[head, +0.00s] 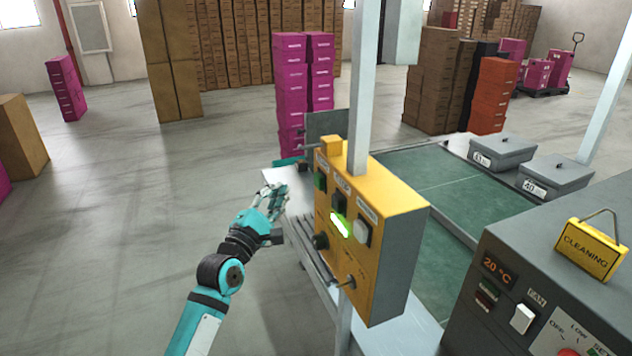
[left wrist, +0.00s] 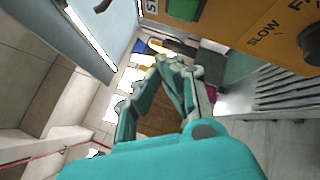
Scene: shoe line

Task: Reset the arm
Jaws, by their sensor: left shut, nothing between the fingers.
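My left arm comes in from the bottom left in the head view. Its teal left gripper (head: 275,195) is just left of the yellow control box (head: 385,265), apart from it. In the left wrist view the left gripper (left wrist: 172,65) has its fingers together with nothing between them. The control box (left wrist: 230,22) is at the top of that view, its lettering partly cut off. In the head view the box carries several buttons and knobs and a lit green strip (head: 341,225). My right gripper is not in view.
A green conveyor belt (head: 445,185) lies behind the box, with two grey lidded bins (head: 548,178) beside it. A grey machine with a yellow CLEANING sign (head: 590,250) is at the right. Stacked pink boxes (head: 290,90) stand behind.

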